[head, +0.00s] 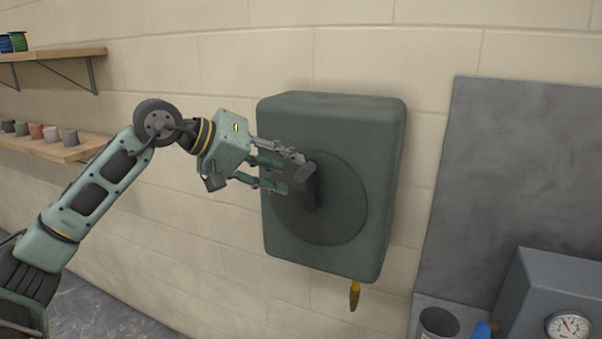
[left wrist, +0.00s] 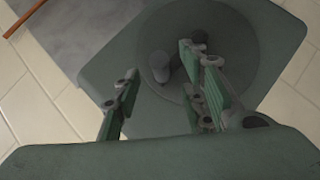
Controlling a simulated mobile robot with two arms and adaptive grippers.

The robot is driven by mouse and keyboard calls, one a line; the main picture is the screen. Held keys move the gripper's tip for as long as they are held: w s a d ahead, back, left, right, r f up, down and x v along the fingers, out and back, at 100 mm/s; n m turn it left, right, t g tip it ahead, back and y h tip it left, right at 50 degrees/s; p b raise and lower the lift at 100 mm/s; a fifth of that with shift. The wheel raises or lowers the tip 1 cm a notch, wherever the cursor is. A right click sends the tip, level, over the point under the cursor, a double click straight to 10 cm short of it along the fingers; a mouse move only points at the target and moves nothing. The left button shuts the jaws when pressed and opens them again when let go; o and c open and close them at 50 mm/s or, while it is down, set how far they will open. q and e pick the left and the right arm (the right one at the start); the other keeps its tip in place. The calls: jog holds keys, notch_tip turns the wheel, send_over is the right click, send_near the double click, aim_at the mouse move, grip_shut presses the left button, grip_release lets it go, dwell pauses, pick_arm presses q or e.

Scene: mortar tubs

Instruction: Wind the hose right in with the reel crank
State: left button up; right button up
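The hose reel is a dark green box (head: 385,140) on the wall. A round dark disc (head: 345,215) on its front carries the crank (head: 312,192), whose stub handle sticks out near the top. A yellow-orange nozzle (head: 354,295) hangs just below the box; I cannot make out any length of hose. My left gripper (head: 288,172) is at the handle, its fingers spread. In the left wrist view the handle (left wrist: 160,66) shows between the spread fingers (left wrist: 162,85), a little beyond them; I cannot tell whether they touch it. My right gripper is out of view.
Wall shelves (head: 55,150) with small pots are at the left. A grey panel (head: 525,180) stands at the right, above a grey unit with a gauge (head: 568,326). A grey cup (head: 438,323) and a blue object (head: 484,330) are at the lower right.

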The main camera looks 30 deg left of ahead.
pick_arm(q)
jog(key=v, duration=0.6)
jog(key=shift+s, duration=0.1)
dwell(0.4)
